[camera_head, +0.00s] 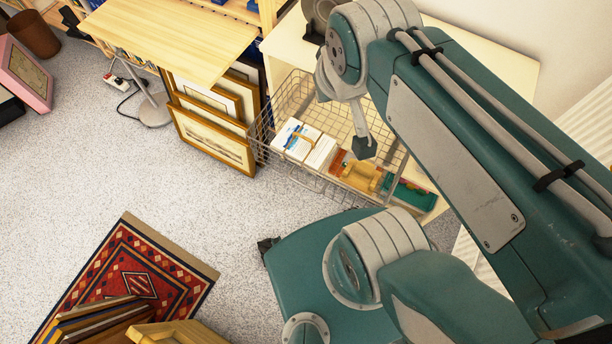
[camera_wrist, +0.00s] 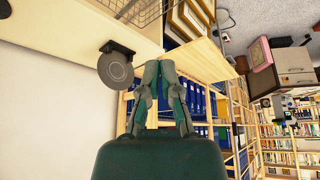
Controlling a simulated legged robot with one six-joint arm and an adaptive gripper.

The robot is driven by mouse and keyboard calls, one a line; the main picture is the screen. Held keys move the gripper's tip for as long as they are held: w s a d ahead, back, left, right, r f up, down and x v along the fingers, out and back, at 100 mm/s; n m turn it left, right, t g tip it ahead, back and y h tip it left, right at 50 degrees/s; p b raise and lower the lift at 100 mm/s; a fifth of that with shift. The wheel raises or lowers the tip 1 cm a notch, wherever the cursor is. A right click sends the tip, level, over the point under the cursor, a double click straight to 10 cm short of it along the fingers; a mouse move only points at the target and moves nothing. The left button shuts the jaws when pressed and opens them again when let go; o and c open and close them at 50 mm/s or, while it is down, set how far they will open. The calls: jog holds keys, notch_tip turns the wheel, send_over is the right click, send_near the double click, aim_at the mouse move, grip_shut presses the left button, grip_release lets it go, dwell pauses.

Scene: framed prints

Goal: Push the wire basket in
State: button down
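The wire basket (camera_head: 262,128) is slid out from a pale cabinet in the head view. It holds a banded stack of papers or books (camera_head: 302,143), wooden and red items (camera_head: 360,175) and a green box (camera_head: 410,194). Part of its mesh shows at the top of the wrist view (camera_wrist: 140,12). My gripper (camera_head: 364,150) points down and overlaps the basket's inside in the head view; I cannot tell its height or whether it touches. In the wrist view my gripper (camera_wrist: 160,64) has its fingertips together with nothing between them. My arm hides some of the basket's right side.
Framed prints (camera_head: 214,130) lean close to the basket's left side. A wooden table (camera_head: 170,35) stands above them on a round metal base (camera_head: 154,112). A patterned rug (camera_head: 130,275) with more frames lies at lower left. The carpet between is clear. A dark round object (camera_wrist: 116,68) shows in the wrist view.

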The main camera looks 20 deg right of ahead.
jog(key=w+a+f+n+g+h, duration=0.2)
jog(key=a+f+n+h, duration=0.15)
jog(key=f, duration=0.45)
jog(key=w+a+f+n+g+h, duration=0.2)
jog(key=a+f+n+h, duration=0.15)
jog(key=f, duration=0.45)
jog(key=w+a+f+n+g+h, duration=0.3)
jog(key=f+n, duration=0.1)
jog(key=f, duration=0.4)
jog(key=n+t+h, duration=0.4)
jog(key=n+t, duration=0.9)
jog(key=n, duration=0.2)
send_near(313, 171)
jog(key=x, duration=0.7)
jog(key=shift+w+d+r, duration=0.1)
jog(key=shift+w+d, duration=0.15)
jog(key=shift+d, duration=0.05)
